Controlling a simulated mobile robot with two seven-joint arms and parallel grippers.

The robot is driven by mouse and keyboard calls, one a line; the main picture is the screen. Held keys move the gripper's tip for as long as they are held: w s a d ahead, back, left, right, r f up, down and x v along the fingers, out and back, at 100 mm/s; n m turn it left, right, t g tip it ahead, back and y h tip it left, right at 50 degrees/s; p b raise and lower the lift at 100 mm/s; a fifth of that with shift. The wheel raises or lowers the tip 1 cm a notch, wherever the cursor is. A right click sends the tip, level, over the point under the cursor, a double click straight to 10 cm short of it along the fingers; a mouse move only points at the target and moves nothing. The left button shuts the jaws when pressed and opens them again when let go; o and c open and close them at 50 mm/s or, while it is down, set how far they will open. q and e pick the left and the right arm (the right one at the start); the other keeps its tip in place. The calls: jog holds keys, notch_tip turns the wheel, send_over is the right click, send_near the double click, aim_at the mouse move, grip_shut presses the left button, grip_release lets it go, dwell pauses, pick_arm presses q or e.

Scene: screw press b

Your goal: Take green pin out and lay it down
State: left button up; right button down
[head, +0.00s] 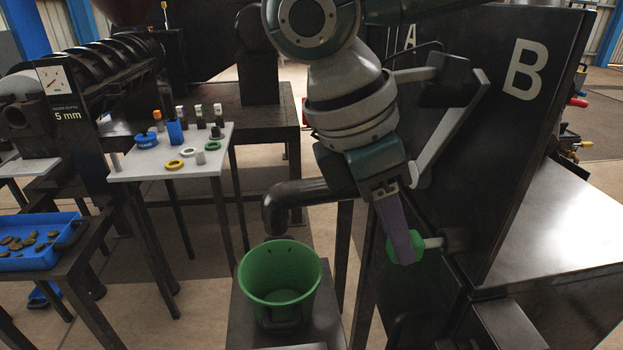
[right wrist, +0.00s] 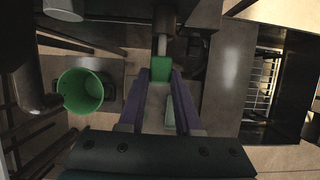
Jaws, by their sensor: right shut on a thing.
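The green pin has a green head (head: 418,248) and a pale grey shaft that points right, toward the dark side of the machine marked B (head: 527,68). My right gripper (head: 403,258) is shut on the green head. In the right wrist view the green pin (right wrist: 161,68) sits between the purple fingertips (right wrist: 161,76), and its shaft runs up in line with a grey cylindrical part of the machine. I cannot tell how deep the shaft sits there. My left gripper is not in view.
A green bucket (head: 244,279) stands under a dark spout (head: 290,196), left of my gripper. A white-topped table (head: 128,172) holds rings, a blue part and several small pegs. A blue tray (head: 35,262) with brown pieces is at far left. The dark machine cabinet blocks the right.

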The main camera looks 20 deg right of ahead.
jog(key=shift+w+a, duration=0.1)
jog(key=shift+a, duration=0.2)
jog(key=shift+w+a, duration=0.25)
jog(key=shift+a, duration=0.9)
jog(key=shift+a, duration=0.1)
jog(key=a, duration=0.1)
jog(key=a+b, duration=0.1)
jog(key=shift+w+a, duration=0.35)
dwell(0.6)
